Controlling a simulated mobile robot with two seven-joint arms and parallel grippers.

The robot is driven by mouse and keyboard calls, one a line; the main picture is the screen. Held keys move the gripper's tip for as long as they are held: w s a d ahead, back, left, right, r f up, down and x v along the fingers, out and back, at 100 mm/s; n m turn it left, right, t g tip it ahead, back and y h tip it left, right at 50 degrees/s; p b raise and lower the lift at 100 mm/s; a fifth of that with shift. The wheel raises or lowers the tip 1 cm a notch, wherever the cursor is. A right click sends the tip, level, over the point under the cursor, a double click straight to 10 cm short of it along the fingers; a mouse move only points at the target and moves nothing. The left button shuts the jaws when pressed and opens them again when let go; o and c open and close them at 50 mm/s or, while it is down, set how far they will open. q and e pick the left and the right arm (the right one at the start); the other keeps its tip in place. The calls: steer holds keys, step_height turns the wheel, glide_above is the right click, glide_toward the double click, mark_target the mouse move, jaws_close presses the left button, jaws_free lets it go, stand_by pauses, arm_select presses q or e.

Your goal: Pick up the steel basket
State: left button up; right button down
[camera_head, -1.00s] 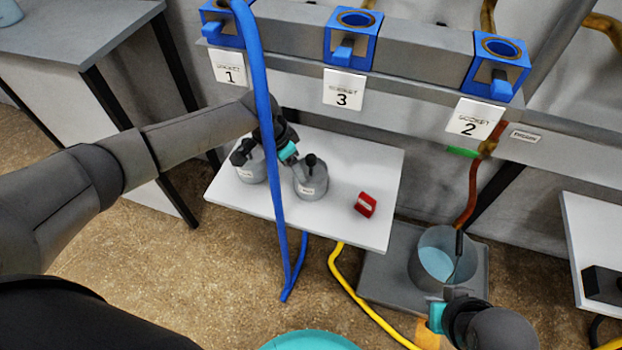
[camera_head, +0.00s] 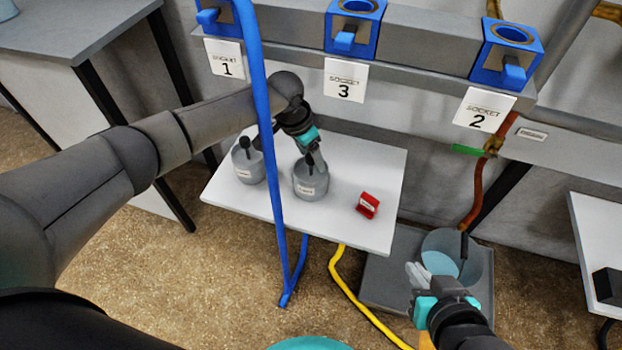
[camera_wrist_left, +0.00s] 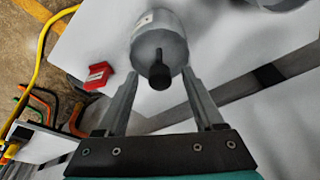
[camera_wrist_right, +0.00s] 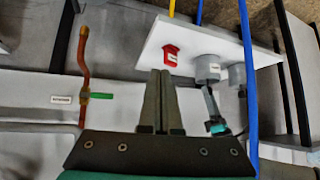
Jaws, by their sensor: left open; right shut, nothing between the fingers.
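Two grey lidded canisters with black knobs stand on the white table (camera_head: 372,158), a left one (camera_head: 248,165) and a right one (camera_head: 310,186). Their labels are too small to read, so I cannot tell whether either is the steel basket. My left gripper (camera_head: 316,165) is open at the top of the right canister, hiding its knob in the head view. In the left wrist view that canister (camera_wrist_left: 158,42) and its knob lie between the spread fingers, with no clear contact. My right gripper (camera_head: 414,274) is shut and empty, in front of the grey bucket (camera_head: 474,262).
A red block (camera_head: 367,205) lies right of the canisters. Blue sockets (camera_head: 354,25) line the rail above. The bucket, with pale blue inside, stands on a grey floor platform (camera_head: 385,275).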

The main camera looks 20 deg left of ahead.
arm_select(q)
steer(key=shift+w+f, duration=0.1)
steer(key=shift+f, duration=0.25)
jaws_close()
stand_by(0.6)
stand_by(0.9)
